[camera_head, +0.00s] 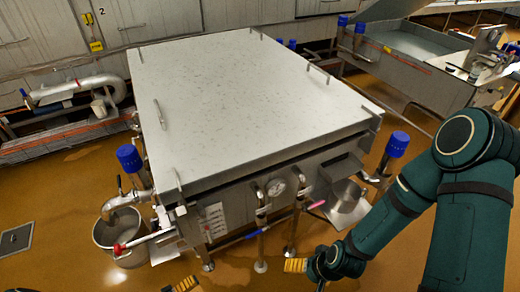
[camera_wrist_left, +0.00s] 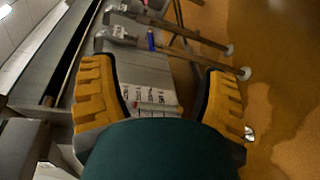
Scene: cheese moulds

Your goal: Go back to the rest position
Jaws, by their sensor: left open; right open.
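My left gripper (camera_wrist_left: 162,75) fills the middle of the left wrist view. Its two yellow ribbed fingers are spread wide with nothing between them. In the head view only a small yellow part of it (camera_head: 184,285) shows at the bottom edge. My right gripper (camera_head: 295,265) is low in the head view, at the end of the dark green arm from the right. One yellow finger shows and I see nothing held. Both grippers are in front of a large steel vat (camera_head: 240,100) with a flat grey top, apart from it.
A steel bucket (camera_head: 104,236) stands under a spout at the vat's front left, by a red-tipped lever (camera_head: 118,249). A steel chute (camera_head: 346,207) juts out at the front right. A second vat (camera_head: 415,45) stands at the back right.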

